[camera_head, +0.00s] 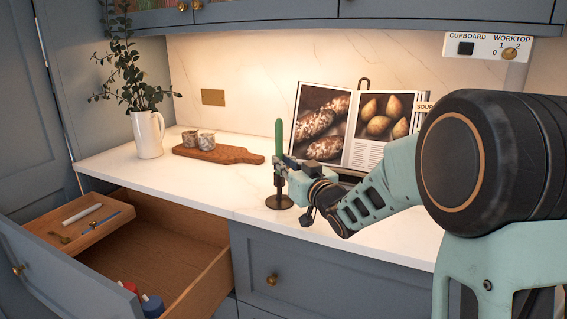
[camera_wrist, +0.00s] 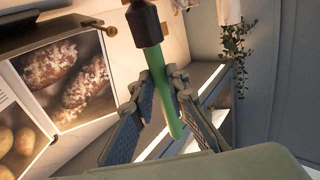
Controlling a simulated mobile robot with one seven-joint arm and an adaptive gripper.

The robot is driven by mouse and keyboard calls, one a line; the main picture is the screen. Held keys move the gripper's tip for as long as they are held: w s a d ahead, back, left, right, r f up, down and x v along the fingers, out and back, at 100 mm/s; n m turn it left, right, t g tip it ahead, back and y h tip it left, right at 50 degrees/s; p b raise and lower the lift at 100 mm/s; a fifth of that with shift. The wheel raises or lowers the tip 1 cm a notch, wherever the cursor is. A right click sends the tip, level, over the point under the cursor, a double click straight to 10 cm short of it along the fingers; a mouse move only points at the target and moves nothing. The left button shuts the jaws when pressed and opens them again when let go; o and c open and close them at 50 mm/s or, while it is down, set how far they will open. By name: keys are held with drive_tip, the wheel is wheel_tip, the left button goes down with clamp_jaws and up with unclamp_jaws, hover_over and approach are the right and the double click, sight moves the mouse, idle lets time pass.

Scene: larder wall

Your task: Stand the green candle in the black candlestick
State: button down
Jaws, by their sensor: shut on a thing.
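The green candle (camera_head: 279,137) stands upright above the worktop, in line with the black candlestick (camera_head: 279,201). My gripper (camera_head: 281,164) is shut on the candle's lower part, coming in from the right. In the wrist view, the candle (camera_wrist: 158,68) passes between the two fingertips of my gripper (camera_wrist: 161,80). Its lower end meets the dark cup of the candlestick (camera_wrist: 146,24) and looks to be inside it; how deep is hidden. The candlestick's round foot rests on the worktop near the front edge.
An open cookbook (camera_head: 345,128) stands close behind. A wooden board (camera_head: 222,153) with two cups and a white jug (camera_head: 147,134) are to the left on the worktop (camera_head: 215,186). An open drawer (camera_head: 205,285) with a small tray (camera_head: 110,232) juts out below left.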

drive_tip(key=shift+f+b, duration=0.8)
drive_tip(key=shift+f, duration=0.1)
drive_tip(key=c, duration=1.8)
unclamp_jaws()
drive_tip(key=shift+s, duration=0.1)
drive_tip(key=v, duration=1.2)
